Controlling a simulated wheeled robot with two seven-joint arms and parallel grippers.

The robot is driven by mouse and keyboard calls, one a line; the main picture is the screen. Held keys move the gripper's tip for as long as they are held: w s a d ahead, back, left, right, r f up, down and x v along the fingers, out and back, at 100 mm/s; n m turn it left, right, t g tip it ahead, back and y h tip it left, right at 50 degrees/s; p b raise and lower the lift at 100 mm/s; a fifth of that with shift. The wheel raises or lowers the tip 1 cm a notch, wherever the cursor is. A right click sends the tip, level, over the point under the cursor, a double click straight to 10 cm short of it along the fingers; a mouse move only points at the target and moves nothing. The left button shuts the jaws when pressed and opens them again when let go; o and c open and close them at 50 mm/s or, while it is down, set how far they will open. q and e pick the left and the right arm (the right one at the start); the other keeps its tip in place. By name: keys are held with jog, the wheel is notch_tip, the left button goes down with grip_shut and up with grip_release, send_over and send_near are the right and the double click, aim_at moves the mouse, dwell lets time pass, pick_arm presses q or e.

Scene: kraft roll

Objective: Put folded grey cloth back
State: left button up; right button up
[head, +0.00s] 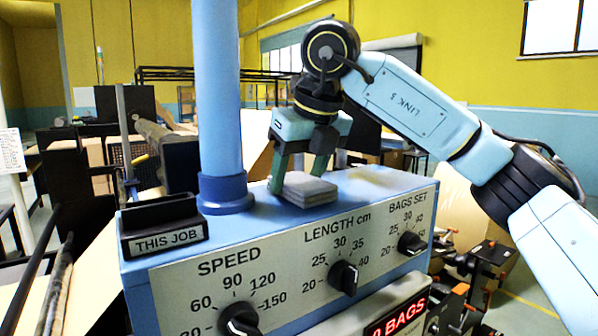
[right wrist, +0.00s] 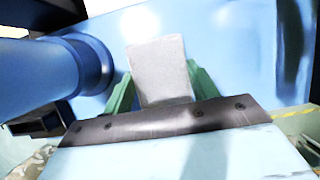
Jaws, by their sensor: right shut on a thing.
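The folded grey cloth (head: 306,190) is a small flat stack on the blue top of the control box, right of the blue post. My right gripper (head: 300,181) reaches down over it from above, with its green fingers on either side. In the right wrist view the cloth (right wrist: 160,68) lies between the two green fingers of the right gripper (right wrist: 161,85), with the blue top behind it. The right gripper is shut on the cloth, which is at or very near the box top; a small gap cannot be ruled out. My left gripper is not in view.
The blue post (head: 222,100) rises close left of the cloth. A black holder marked THIS JOB (head: 163,240) sits at the box's left end. Three knobs are on the front panel (head: 300,262). The box top (head: 370,185) is clear to the right.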

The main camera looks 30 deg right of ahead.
jog(key=shift+f, duration=0.35)
jog(key=o, duration=0.9)
jog(key=shift+r, duration=0.1)
jog(key=shift+d, duration=0.1)
jog(key=v, duration=1.3)
jog(key=shift+w+a+r, duration=0.2)
jog(key=shift+a+r, duration=0.25)
jog(key=shift+a, duration=0.05)
